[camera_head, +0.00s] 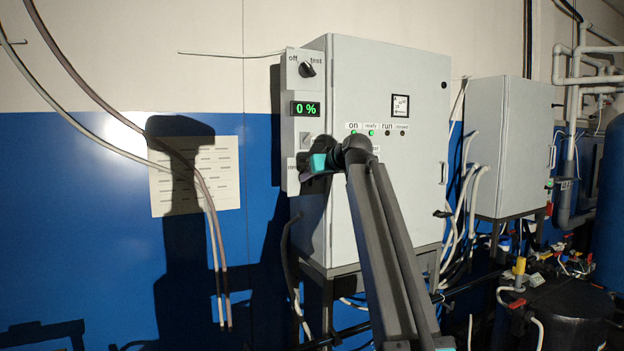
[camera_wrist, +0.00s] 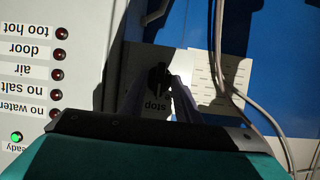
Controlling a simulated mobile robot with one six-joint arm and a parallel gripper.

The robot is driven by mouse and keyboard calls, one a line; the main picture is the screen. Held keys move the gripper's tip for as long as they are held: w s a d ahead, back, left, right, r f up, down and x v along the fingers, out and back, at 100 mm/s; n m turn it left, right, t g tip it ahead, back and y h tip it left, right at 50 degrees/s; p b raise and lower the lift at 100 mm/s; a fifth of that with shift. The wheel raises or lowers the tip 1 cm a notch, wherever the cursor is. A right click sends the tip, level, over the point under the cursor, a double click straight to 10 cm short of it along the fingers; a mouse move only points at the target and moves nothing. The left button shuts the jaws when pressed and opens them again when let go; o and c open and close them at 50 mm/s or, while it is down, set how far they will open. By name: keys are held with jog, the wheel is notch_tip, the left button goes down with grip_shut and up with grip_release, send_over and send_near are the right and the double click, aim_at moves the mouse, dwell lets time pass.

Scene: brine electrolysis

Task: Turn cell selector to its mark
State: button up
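In the wrist view, turned upside down, a black knob (camera_wrist: 158,76) sits on a pale side panel, with a "stop" label beside it. The two dark fingers of my gripper (camera_wrist: 157,84) lie on either side of this knob, spread apart; I cannot tell whether they touch it. In the head view my gripper (camera_head: 308,165) is at the lower part of the cabinet's narrow left panel, and my wrist hides much there. Higher on that panel are a black knob (camera_head: 306,69) marked "off" and "test" and a green "0 %" display (camera_head: 305,108). No label reads cell selector.
The grey cabinet (camera_head: 388,100) carries a lamp row with "on" and "ready" lit green. The wrist view shows several dark red fault lamps (camera_wrist: 58,53). Loose hoses (camera_head: 205,190) hang left of the cabinet, before a wall sheet (camera_head: 228,180). A smaller cabinet (camera_head: 510,150) stands right.

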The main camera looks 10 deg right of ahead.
jog(key=b+v, duration=0.2)
jog(key=v, duration=1)
jog(key=shift+s+b, duration=0.35)
jog(key=shift+s, duration=0.05)
jog(key=shift+r, duration=0.2)
